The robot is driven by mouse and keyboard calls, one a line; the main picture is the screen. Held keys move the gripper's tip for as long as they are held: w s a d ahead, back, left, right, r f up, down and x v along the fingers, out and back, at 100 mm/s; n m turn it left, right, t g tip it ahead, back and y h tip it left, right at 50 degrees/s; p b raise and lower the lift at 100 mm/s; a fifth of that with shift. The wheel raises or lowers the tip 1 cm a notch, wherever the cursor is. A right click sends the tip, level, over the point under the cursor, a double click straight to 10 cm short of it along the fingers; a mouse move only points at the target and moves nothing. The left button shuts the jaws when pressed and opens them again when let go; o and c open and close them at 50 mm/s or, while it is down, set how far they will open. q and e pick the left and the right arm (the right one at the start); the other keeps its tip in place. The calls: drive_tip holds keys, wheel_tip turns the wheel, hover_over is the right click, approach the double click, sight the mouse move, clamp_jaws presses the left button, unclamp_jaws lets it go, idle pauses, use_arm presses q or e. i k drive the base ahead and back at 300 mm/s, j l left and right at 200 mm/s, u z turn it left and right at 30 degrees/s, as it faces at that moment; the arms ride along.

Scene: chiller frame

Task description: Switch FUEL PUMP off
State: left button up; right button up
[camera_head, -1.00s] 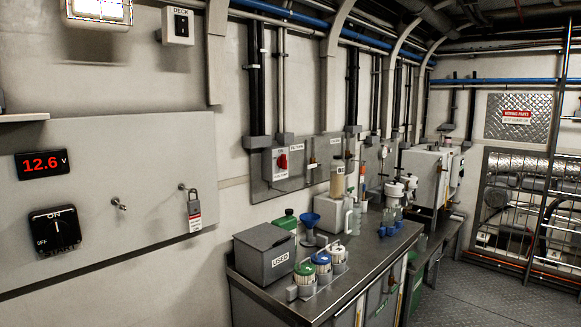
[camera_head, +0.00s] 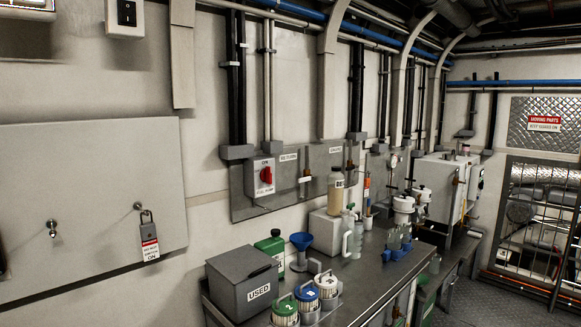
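A grey switch box with a red rotary knob (camera_head: 266,174) is mounted on the grey wall panel above the workbench. It has an "ON" mark at the top and smaller lettering below the knob, too small to read for certain. The knob's exact setting is hard to tell at this size. A white switch box with a black rocker (camera_head: 126,13) is high on the wall at the upper left. Neither of my grippers shows in the head view.
A workbench (camera_head: 385,286) carries a grey "USED" bin (camera_head: 243,283), lidded jars, a blue funnel (camera_head: 301,243) and a green can (camera_head: 271,252). A padlock (camera_head: 149,236) hangs on the left panel (camera_head: 80,200). Open floor (camera_head: 497,306) lies at the right.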

sight(266, 176)
drive_tip(key=i+l+u, duration=0.2)
drive_tip(key=u, duration=0.15)
drive_tip(key=i+l+u, duration=0.2)
drive_tip(key=l+u, duration=0.15)
drive_tip(key=i+l+u, duration=0.15)
drive_tip(key=l+u, duration=0.2)
